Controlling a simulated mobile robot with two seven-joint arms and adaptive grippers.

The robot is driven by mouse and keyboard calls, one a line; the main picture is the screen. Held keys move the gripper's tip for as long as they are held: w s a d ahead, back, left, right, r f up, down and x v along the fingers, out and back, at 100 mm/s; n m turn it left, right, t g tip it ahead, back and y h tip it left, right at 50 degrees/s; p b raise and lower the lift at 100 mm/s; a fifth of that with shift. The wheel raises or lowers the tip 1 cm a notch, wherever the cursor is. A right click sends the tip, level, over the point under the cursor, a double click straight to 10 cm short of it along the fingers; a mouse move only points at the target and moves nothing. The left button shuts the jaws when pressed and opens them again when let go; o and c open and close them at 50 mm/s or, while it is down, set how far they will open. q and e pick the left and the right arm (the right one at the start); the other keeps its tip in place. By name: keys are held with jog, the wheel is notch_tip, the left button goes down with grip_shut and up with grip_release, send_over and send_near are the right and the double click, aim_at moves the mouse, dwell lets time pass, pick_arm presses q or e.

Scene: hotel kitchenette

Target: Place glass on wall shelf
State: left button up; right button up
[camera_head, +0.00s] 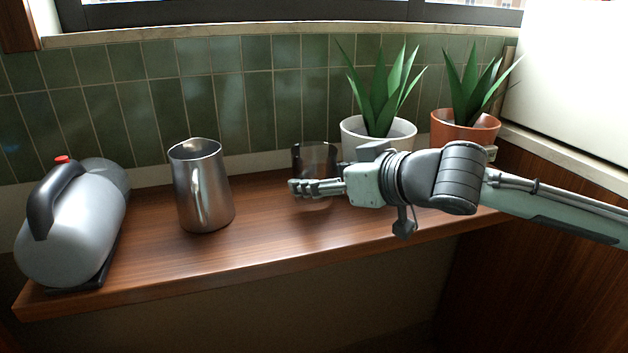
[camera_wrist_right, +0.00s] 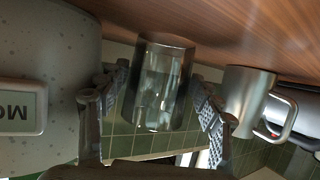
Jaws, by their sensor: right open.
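A clear, dark-tinted glass (camera_head: 316,156) stands upright on the wooden wall shelf (camera_head: 275,243), near the tiled wall. My right gripper (camera_head: 303,188) reaches in from the right at the glass and hides its lower part in the head view. In the right wrist view, which is upside down, the glass (camera_wrist_right: 163,95) shows between the two spread fingers of my right gripper (camera_wrist_right: 160,78). The fingers are open, one on either side of the glass; I cannot tell whether either touches it. My left gripper is not in view.
A metal pitcher (camera_head: 201,188) and a grey canister with a black handle (camera_head: 75,225) stand left on the shelf. A white-potted plant (camera_head: 375,140) stands close behind my right wrist, an orange-potted plant (camera_head: 465,128) farther right. The shelf is clear between pitcher and glass.

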jog(key=shift+w+a+f, duration=0.1)
jog(key=shift+w+a, duration=0.05)
jog(key=c, duration=0.9)
jog(key=shift+c, duration=0.6)
